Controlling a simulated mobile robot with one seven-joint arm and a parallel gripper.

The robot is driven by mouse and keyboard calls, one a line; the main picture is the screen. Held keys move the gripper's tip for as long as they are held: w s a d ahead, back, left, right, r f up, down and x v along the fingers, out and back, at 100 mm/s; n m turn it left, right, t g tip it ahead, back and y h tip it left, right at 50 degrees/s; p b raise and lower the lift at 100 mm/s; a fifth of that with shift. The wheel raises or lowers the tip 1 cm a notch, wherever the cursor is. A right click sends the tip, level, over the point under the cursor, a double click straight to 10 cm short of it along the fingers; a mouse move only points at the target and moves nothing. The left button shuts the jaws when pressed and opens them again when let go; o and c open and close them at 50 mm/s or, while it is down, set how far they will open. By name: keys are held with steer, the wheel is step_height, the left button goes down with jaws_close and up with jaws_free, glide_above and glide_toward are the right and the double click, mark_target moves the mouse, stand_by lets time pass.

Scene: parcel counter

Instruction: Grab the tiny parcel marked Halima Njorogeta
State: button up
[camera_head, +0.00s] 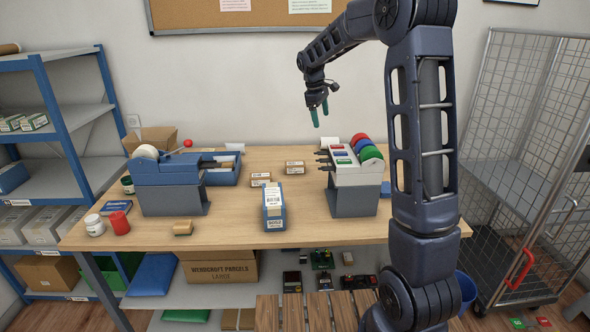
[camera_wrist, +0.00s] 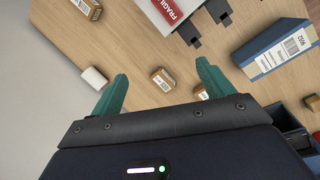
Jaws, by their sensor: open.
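Several small brown parcels with white labels lie on the wooden table; no name on them is readable in these frames. In the head view one (camera_head: 295,167) lies near the table's back, a second (camera_head: 261,179) to its left, and a third (camera_head: 183,228) near the front edge. My gripper (camera_head: 320,110) is open and empty, high above the back of the table, with its teal fingers pointing down. In the wrist view a small parcel (camera_wrist: 163,80) shows between the fingertips, well below them. Another small parcel (camera_wrist: 201,93) shows partly behind the right finger.
An upright blue box (camera_head: 273,210) stands mid-table. A blue-grey device (camera_head: 167,180) stands left and a label stand (camera_head: 353,185) right. A red cup (camera_head: 119,222) and white jar (camera_head: 95,225) stand at the left edge. The front right of the table is clear.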

steer(key=w+a+f+n+h, duration=0.1)
steer(key=w+a+f+n, duration=0.2)
steer(key=w+a+f, duration=0.55)
steer(key=n+g, duration=0.1)
steer(key=n, duration=0.2)
glide_toward(294, 163)
steer(key=shift+h, duration=0.5)
steer(key=x, duration=0.5)
steer(key=shift+a+f, duration=0.3)
steer(key=shift+f, duration=0.1)
steer(key=x, duration=0.4)
steer(key=shift+s+d+f, duration=0.2)
steer(key=shift+d+f, duration=0.05)
steer(key=shift+f, duration=0.25)
steer(key=shift+f, duration=0.25)
steer(key=shift+c, duration=0.2)
steer(key=c, duration=1.1)
steer(key=shift+c, duration=0.2)
